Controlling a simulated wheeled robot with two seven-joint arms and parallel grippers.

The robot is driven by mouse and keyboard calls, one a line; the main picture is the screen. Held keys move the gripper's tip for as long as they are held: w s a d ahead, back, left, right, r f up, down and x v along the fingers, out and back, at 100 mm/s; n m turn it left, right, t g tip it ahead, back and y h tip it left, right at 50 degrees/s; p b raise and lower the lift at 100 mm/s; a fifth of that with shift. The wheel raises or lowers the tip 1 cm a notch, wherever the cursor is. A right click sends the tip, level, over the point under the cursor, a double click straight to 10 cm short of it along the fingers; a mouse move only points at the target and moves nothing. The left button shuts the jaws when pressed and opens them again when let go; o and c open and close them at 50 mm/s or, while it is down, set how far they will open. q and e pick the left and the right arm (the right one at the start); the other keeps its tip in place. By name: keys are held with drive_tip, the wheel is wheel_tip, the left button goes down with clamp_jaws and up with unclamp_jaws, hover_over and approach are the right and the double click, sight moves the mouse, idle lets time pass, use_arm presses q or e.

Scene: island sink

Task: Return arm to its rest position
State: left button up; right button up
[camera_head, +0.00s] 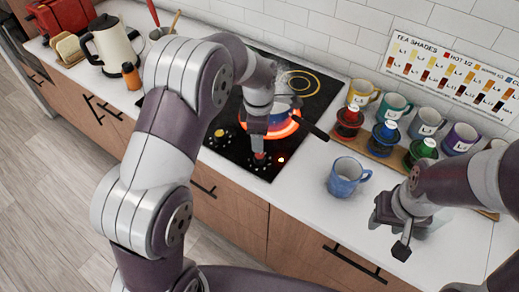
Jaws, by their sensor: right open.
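My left arm (165,150) reaches up from the bottom and bends down over the black cooktop (235,150). My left gripper (258,157) points down at the cooktop's front edge, near small red lights. Its fingers are too small and hidden to tell if they are open. My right arm (465,188) comes in from the right. My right gripper (390,228) is open and empty above the white counter, to the right of a blue mug (346,177) and apart from it.
A small pan (285,112) sits on a glowing red burner, its dark handle (312,130) pointing right. Several colored mugs and lidded jars (348,120) stand on a wooden board at the back right. A kettle (114,46) and red toaster (62,15) stand back left.

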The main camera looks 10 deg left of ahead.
use_arm(q)
drive_tip(key=shift+r, duration=1.9)
drive_tip(key=s+a+f+m, duration=0.1)
drive_tip(key=s+a+m, duration=0.1)
drive_tip(key=s+m, duration=0.7)
drive_tip(key=s+a+m, duration=0.2)
drive_tip(key=s+m, duration=0.8)
drive_tip(key=shift+a+f+m+t, duration=0.25)
drive_tip(key=shift+f+m+t, duration=0.05)
drive_tip(key=shift+f+t, duration=0.1)
